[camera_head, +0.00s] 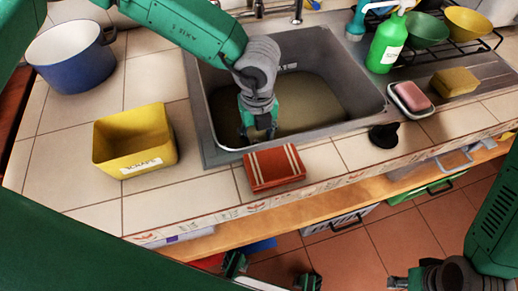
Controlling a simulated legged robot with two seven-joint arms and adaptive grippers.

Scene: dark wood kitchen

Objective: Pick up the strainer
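A small black piece with a round base and a raised knob (384,135) sits on the tiled counter's front strip, by the sink's front right corner. It is the only thing in view that could be the strainer, but its details are too small to be sure. My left gripper (257,130) points down over the front left part of the sink (325,95). Its fingers are apart with nothing seen between them, and it is well left of the black piece. My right gripper (397,283) is low at the bottom edge, below the counter and partly cut off.
A yellow bin (134,141) and blue pot (72,57) stand left. A soap dish (411,99), sponge (454,81), green spray bottle (388,42) and bowl rack (480,47) are right. The faucet (297,10) is behind.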

